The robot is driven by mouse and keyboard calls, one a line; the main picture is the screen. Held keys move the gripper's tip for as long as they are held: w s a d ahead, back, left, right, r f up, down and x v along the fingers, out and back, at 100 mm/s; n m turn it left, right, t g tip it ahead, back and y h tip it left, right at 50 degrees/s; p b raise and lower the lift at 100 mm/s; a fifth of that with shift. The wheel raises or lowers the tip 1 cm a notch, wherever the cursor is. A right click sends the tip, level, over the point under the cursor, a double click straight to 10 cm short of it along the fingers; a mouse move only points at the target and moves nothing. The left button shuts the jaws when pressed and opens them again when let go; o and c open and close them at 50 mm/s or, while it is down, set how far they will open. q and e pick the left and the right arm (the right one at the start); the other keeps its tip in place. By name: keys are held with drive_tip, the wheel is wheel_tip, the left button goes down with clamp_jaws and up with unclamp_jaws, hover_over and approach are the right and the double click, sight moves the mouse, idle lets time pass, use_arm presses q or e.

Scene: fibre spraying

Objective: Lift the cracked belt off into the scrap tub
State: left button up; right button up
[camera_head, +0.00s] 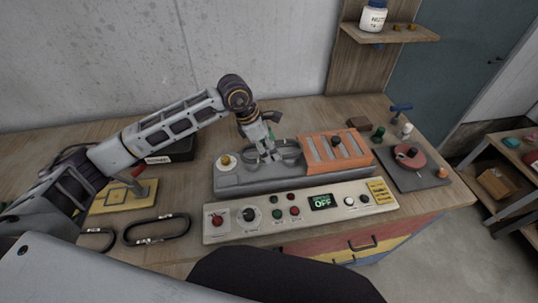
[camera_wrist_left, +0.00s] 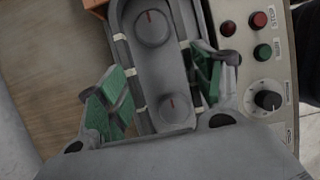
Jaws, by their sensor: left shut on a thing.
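My left gripper (camera_head: 268,151) is down at the grey machine housing (camera_head: 235,184). In the left wrist view, the left gripper (camera_wrist_left: 161,75) has its green-padded fingers on either side of the dark belt (camera_wrist_left: 131,82), shut on it. The belt has pale marks and runs around two round grey pulleys (camera_wrist_left: 153,27), (camera_wrist_left: 174,108). The crack cannot be made out. A black open box (camera_head: 181,149) with a white label stands behind my left forearm; it may be the scrap tub, but its label is too small to read surely. My right gripper is not in view.
Two dark loops with metal clips (camera_head: 157,229), (camera_head: 97,239) lie at the front left, beside a yellow plate (camera_head: 112,200). An orange ribbed cover (camera_head: 335,150) sits right of the pulleys. The control panel (camera_head: 300,211) reads OFF. A grey plate with a red disc (camera_head: 409,157) lies right.

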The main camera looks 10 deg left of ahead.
use_arm(q)
drive_tip(key=shift+r, duration=2.2)
drive_tip(key=shift+a+f+b, duration=0.1)
drive_tip(key=shift+a+b, duration=0.05)
drive_tip(key=shift+b, duration=0.2)
